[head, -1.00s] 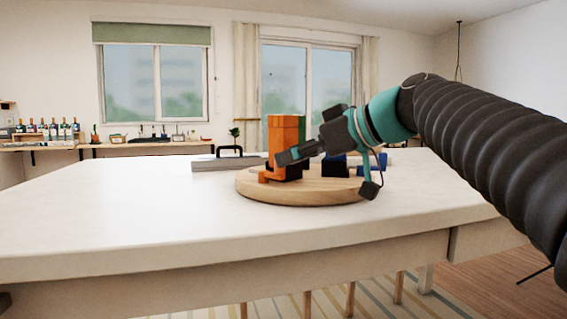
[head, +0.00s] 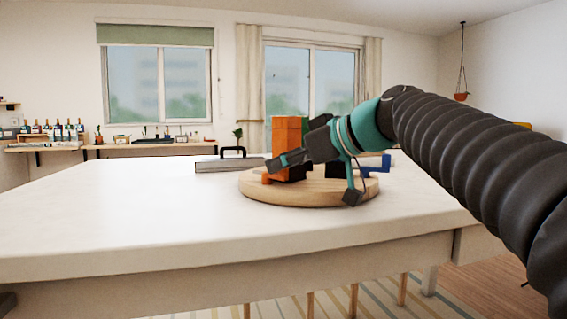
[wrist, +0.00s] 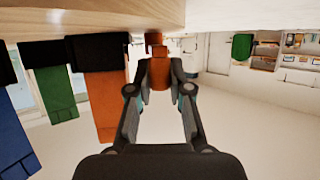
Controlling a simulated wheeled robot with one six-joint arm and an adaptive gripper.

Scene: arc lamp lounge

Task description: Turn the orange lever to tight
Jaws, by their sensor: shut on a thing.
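A tall orange block (head: 284,132) on a black base stands on a round wooden board (head: 300,195) on the white table. It also shows in the wrist view (wrist: 104,100), where things appear upside down. The orange lever (head: 267,179) is low at the block's front left, mostly hidden behind my gripper in the head view. In the wrist view the orange lever (wrist: 155,39) shows at and between the fingertips. My gripper (head: 276,164) is shut on the orange lever, and it shows in the wrist view (wrist: 159,75). The lever's exact direction and any tight mark cannot be made out.
A green block (wrist: 58,92) and a blue block (wrist: 15,135) stand beside the orange one. A blue lever (head: 377,168) lies at the board's right. A grey case with a black handle (head: 232,153) is behind left. The table's left side (head: 110,205) is clear.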

